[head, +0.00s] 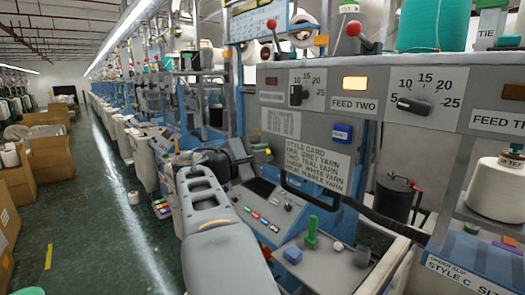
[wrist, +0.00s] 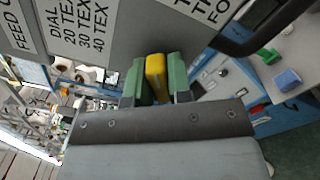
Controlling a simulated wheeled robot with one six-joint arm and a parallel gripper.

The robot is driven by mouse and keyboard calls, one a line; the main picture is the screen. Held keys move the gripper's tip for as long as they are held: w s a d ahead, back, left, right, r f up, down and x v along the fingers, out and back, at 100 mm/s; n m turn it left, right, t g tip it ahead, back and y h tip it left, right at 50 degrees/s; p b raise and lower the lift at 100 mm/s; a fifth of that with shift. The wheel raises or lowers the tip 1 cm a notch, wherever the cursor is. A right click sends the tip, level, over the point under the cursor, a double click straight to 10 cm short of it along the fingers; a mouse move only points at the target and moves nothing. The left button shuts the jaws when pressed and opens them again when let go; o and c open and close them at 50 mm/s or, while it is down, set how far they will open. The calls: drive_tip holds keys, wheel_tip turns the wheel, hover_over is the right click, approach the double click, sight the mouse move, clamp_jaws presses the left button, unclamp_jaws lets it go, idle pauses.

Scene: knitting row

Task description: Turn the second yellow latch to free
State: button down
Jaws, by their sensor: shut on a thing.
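My gripper (wrist: 157,82) has its two green fingers closed on a yellow latch (wrist: 155,72) at the edge of the grey machine panel. The latch stands lengthwise between the fingers, with its upper end showing above them. In the head view my gripper (head: 262,150) is small and far off, left of the style card, and the latch there is mostly hidden. I cannot tell from these frames which latch in the row this is.
The grey panel (head: 350,150) bears dials, a FEED TWO label (head: 353,105) and a style card (head: 306,163). Cardboard boxes (head: 50,155) line the left; the green aisle floor (head: 95,220) is mostly clear.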

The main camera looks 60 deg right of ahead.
drive_tip(key=n+p, duration=0.2)
drive_tip(key=n, duration=0.1)
drive_tip(key=shift+r+n, duration=0.1)
drive_tip(key=shift+n, duration=0.3)
drive_tip(key=n+p, duration=0.2)
drive_tip(key=n, duration=0.1)
drive_tip(key=shift+p, duration=0.4)
drive_tip(key=shift+n+p, duration=1.55)
drive_tip(key=shift+n, duration=0.55)
drive_tip(key=shift+f, duration=0.25)
drive_tip(key=c, duration=1)
unclamp_jaws()
drive_tip(key=shift+c, duration=0.2)
drive_tip(key=shift+r, duration=0.1)
drive_tip(key=b+v, duration=0.3)
drive_tip(key=v, duration=1.1)
